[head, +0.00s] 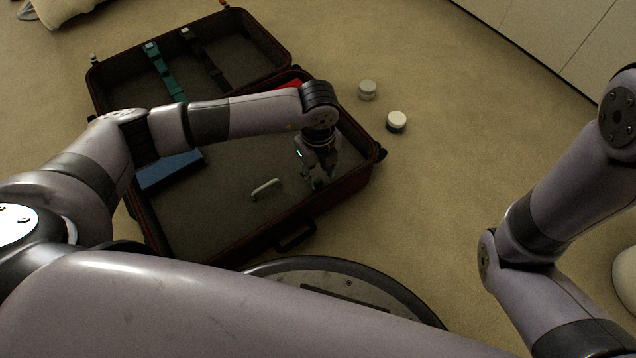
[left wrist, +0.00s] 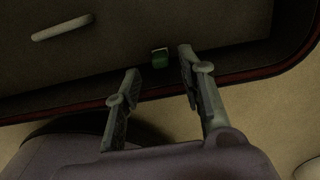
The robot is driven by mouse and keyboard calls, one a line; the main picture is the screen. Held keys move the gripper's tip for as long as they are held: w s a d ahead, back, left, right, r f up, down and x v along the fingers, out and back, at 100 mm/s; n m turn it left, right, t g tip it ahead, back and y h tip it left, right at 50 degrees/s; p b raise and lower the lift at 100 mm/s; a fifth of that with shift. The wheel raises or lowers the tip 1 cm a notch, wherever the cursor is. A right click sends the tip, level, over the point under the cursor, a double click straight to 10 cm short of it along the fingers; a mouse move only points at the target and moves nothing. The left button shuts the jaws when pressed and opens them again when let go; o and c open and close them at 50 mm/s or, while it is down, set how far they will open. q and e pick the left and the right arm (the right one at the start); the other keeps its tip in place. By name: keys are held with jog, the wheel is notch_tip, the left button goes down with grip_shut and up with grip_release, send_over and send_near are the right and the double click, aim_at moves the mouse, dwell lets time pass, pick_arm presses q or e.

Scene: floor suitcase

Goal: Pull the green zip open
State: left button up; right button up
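The dark suitcase (head: 345,193) lies open on the floor with red-brown edges. The green zip (left wrist: 160,60) is a small green tab with a pale top, at the suitcase's inner edge in the left wrist view. I cannot make it out in the head view. My left gripper (head: 318,182) points down into the near right part of the suitcase. In the left wrist view, my left gripper (left wrist: 160,66) has its two fingers apart, and the tab shows between their tips. I see no contact. My right gripper is out of view; only the right arm shows.
A pale handle-like bar (head: 265,189) and a blue flat item (head: 169,170) are inside the suitcase, with something red (head: 289,84) near its hinge side. Two small round jars, one grey (head: 367,90) and one white-topped (head: 397,121), stand on the carpet to the right.

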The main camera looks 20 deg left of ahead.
aim_at(318, 184)
pick_arm(q)
jog(key=shift+f+b, duration=0.6)
jog(key=shift+f, duration=0.85)
grip_shut()
